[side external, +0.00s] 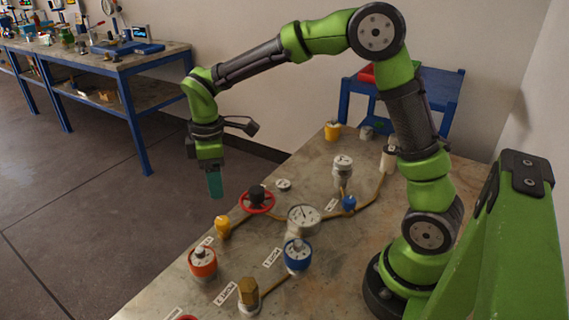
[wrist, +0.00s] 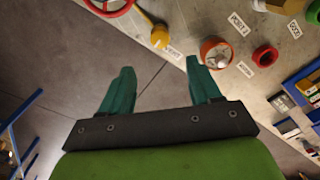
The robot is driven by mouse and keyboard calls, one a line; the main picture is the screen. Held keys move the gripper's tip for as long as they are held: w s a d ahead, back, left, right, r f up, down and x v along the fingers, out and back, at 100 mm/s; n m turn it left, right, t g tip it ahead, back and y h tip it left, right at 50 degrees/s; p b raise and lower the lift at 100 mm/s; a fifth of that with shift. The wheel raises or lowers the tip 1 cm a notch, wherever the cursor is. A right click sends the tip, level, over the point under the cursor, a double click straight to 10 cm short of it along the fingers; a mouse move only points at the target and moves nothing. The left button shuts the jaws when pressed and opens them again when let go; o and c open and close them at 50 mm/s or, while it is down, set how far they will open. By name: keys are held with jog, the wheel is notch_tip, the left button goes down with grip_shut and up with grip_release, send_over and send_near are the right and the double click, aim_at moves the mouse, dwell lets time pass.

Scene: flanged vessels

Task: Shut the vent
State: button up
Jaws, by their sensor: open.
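A label reading VENT (wrist: 173,52) lies on the table beside a small yellow fitting (wrist: 160,38) in the wrist view. The yellow fitting (side external: 222,227) stands near the table's left edge in the side view, joined to a brown pipe. I cannot tell from its shape whether it is open or shut. My gripper (side external: 215,187) hangs above and left of it, out over the floor past the table edge, touching nothing. In the wrist view my gripper (wrist: 161,80) has its two teal fingers wide apart, with bare floor between them.
A red handwheel (side external: 257,199) stands just behind the yellow fitting. An orange-ringed port (side external: 202,263) is in front of it. A gauge (side external: 303,218), a blue-ringed port (side external: 297,256) and a brass hex fitting (side external: 248,293) stand farther right. A cluttered bench (side external: 122,67) is at the back left.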

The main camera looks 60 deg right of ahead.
notch_tip(320, 180, up, 5)
jog(key=shift+r, duration=0.2)
dwell(0.3)
jog(key=s+d+r+m+t+y, duration=0.1)
jog(key=s+r+m+t, duration=0.1)
jog(key=s+m, duration=0.4)
jog(key=s+d+r+m+t+y, duration=0.1)
jog(key=s+m+t, duration=0.4)
jog(key=s, duration=0.8)
jog(key=shift+d+r+m, duration=0.55)
jog(key=shift+d+m, duration=0.05)
jog(key=shift+m, duration=0.5)
